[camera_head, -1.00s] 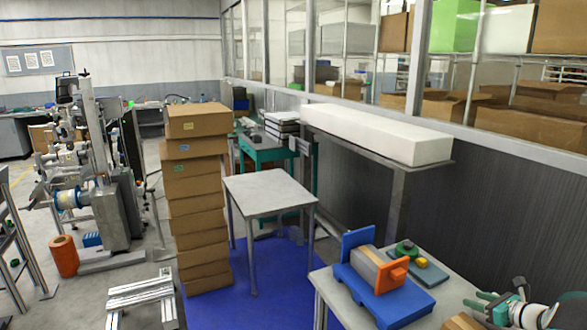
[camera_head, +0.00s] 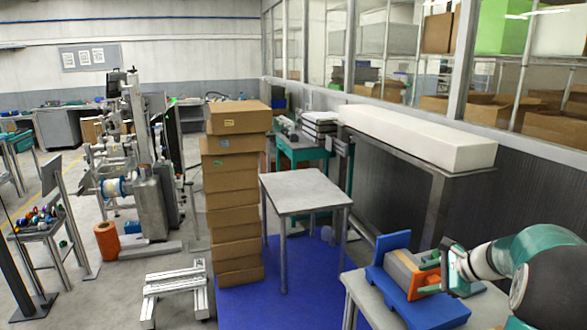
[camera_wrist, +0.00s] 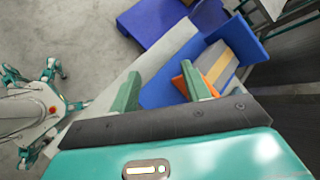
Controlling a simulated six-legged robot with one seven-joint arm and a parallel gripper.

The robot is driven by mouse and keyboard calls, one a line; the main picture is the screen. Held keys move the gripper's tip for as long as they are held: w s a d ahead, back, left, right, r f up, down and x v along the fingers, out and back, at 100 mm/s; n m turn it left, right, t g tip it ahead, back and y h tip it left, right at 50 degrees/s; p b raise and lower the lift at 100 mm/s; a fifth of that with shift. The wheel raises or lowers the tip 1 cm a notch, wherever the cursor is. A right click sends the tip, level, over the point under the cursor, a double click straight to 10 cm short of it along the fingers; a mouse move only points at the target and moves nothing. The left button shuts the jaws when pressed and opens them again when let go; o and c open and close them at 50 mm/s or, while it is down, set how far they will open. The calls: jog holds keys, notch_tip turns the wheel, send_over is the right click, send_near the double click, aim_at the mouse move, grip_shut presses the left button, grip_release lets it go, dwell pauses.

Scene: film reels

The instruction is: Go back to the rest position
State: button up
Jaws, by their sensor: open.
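The blue fixture (camera_head: 392,290) stands on a light table and holds a grey and tan block (camera_head: 402,270) beside an orange part (camera_head: 428,281). In the wrist view, the fixture (camera_wrist: 160,92) lies beyond the fingers, and the right fingertip overlaps the orange part (camera_wrist: 183,82). I cannot tell whether they touch.
The light table (camera_head: 352,286) carries the fixture. An empty grey table (camera_head: 305,190) stands behind it on a blue mat (camera_head: 240,303). Stacked cardboard boxes (camera_head: 236,190) stand to the left. A long white box (camera_head: 420,138) lies on a shelf by the wall.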

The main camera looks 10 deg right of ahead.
jog(key=s+a+r+n+g+h, duration=0.1)
jog(key=s+a+r+n, duration=0.2)
jog(key=a, duration=0.5)
jog(key=s+a+r+n+g, duration=0.1)
jog(key=s+a+r+n, duration=0.15)
jog(key=a+n, duration=0.35)
jog(key=s+a+r+n+g+h, duration=0.1)
jog(key=s+a+r+n, duration=0.15)
jog(key=a, duration=0.65)
jog(key=s+a+n+h, duration=0.1)
jog(key=s+a+n, duration=0.3)
jog(key=s, duration=0.3)
jog(key=s+a+n+h, duration=0.1)
jog(key=s+a+n, duration=0.3)
jog(key=s+n, duration=0.3)
jog(key=shift+a+f+t+h, duration=0.15)
jog(key=shift+a+t+h, duration=0.15)
